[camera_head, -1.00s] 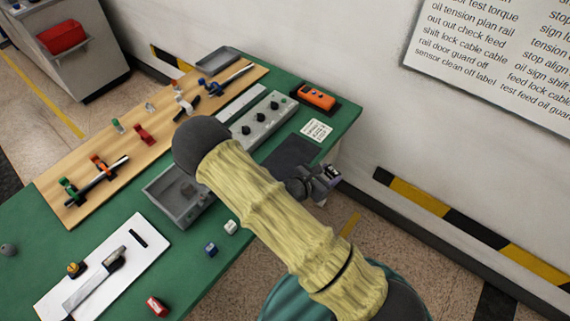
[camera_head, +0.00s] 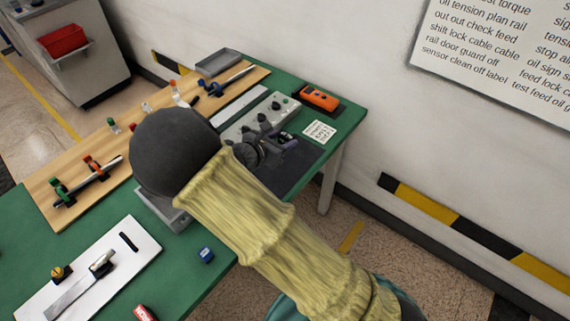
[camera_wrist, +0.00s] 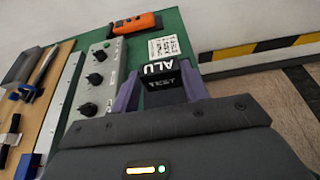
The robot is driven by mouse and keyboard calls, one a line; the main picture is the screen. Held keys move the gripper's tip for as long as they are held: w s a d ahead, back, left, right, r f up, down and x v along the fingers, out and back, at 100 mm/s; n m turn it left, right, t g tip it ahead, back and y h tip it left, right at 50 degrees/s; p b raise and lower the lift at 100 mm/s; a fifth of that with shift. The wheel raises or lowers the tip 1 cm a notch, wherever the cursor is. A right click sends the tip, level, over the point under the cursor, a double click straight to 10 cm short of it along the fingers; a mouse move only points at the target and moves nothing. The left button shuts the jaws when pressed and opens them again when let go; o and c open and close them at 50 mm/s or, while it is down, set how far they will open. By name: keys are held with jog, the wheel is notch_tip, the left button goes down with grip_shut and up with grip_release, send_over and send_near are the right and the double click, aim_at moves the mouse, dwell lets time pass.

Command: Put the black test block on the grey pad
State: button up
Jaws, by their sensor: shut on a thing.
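My gripper (camera_head: 282,145) is over the right part of the green table. In the wrist view its purple fingers (camera_wrist: 160,92) are shut on the black test block (camera_wrist: 163,82), which shows white lettering, "TEST" and "ALU". The block is too small to make out clearly in the head view. The dark grey pad (camera_head: 292,175) lies flat near the table's right edge, partly hidden by my arm and gripper. The gripper appears above the pad's far part; the height of the block over it cannot be told. I cannot make out the pad in the wrist view.
A grey control panel (camera_wrist: 96,75) with black knobs stands left of the gripper. An orange device (camera_head: 318,97) and a white printed card (camera_head: 319,131) lie beyond the pad. My arm hides much of a grey bin (camera_head: 150,202).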

notch_tip(320, 180, down, 6)
jog(key=shift+r, duration=0.2)
jog(key=shift+f, duration=1.85)
jog(key=shift+f, duration=0.3)
jog(key=o, duration=1)
jog(key=shift+r, duration=0.1)
jog(key=shift+o, duration=0.2)
